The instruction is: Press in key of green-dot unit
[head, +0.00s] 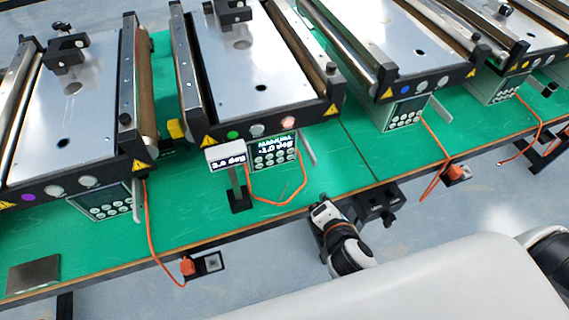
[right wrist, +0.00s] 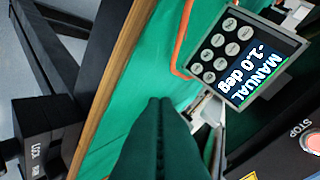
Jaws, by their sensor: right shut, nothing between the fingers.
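The green-dot unit (head: 262,88) stands at centre in the head view, with a green dot (head: 232,134) on its front. Its control panel (head: 272,152) also shows in the right wrist view (right wrist: 240,60), reading "MANUAL -1.0 deg". A black box (right wrist: 40,130) marked "LOCK" and "RUN" is beyond the bench edge at lower left in that view. I cannot make out a key on it. My right gripper (right wrist: 160,102) is shut and empty, apart from the panel and box. In the head view it (head: 322,205) is by the bench front. My left gripper is not in view.
An orange cable (head: 290,202) loops on the green bench (head: 345,165). A small display on a post (head: 226,157) stands before the panel. A red stop button (right wrist: 312,143) is at right. A purple-dot unit (head: 75,110) is left, a blue-dot unit (head: 375,35) right.

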